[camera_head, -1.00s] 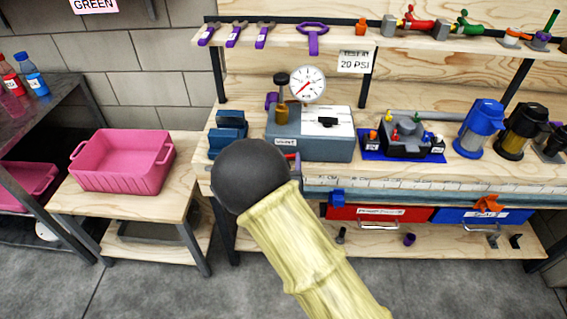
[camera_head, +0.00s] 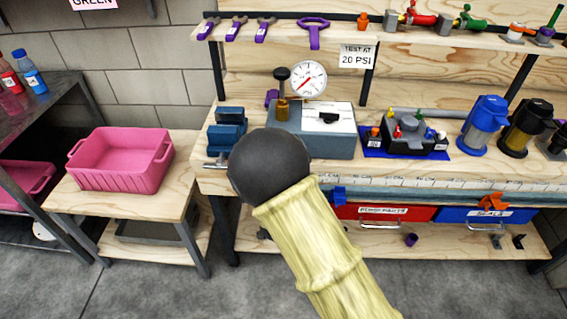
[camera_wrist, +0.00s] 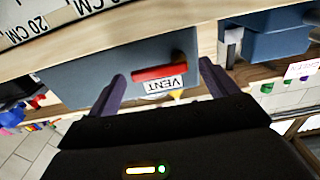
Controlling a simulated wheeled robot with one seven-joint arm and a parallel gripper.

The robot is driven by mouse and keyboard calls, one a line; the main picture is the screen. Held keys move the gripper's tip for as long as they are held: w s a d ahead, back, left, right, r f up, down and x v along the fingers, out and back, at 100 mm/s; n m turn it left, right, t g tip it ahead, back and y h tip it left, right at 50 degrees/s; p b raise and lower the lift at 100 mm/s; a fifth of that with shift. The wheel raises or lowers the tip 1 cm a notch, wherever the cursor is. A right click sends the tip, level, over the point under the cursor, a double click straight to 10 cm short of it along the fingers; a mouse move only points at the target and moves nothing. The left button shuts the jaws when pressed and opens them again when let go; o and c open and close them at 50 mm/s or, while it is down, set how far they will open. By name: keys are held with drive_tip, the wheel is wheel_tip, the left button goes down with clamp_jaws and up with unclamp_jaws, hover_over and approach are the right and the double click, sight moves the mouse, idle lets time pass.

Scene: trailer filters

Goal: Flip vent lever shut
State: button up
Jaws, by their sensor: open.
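The red vent lever (camera_wrist: 160,72) lies roughly level across the face of the blue-grey test box (camera_wrist: 95,82), beside a white VENT label (camera_wrist: 165,86) that reads upside down in the wrist view. My gripper (camera_wrist: 163,69) is open and empty, with one dark finger on each side of the lever; I cannot tell whether either touches the box. In the head view the test box (camera_head: 290,122) stands on the bench with a round dial gauge (camera_head: 310,79) above it. My arm hides the lever, label and gripper there.
A blue vise (camera_head: 227,132) stands left of the box. A blue tray (camera_head: 375,145) with a small valve assembly and a blue filter housing (camera_head: 483,125) stand to the right. A ruler strip (camera_head: 450,183) runs along the bench front. A pink bin (camera_head: 120,160) sits on the left side table.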

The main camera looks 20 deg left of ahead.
drive_tip(key=p+v, duration=0.2)
drive_tip(key=v, duration=1.5)
drive_tip(key=shift+s, duration=0.15)
drive_tip(key=w+d+f+m+g+h, duration=0.2)
drive_tip(key=w+d+m+g+h, duration=0.1)
drive_tip(key=w+d+g, duration=0.65)
drive_tip(key=s+d+r+g+h, duration=0.1)
drive_tip(key=s+d+r+g, duration=0.2)
drive_tip(key=s+d, duration=0.5)
drive_tip(key=s+d+r+g, duration=0.2)
drive_tip(key=s+d+r, duration=0.15)
drive_tip(key=d, duration=0.85)
wheel_tip(320, 180, up, 17)
drive_tip(key=p, duration=1.8)
drive_tip(key=shift+s, duration=0.2)
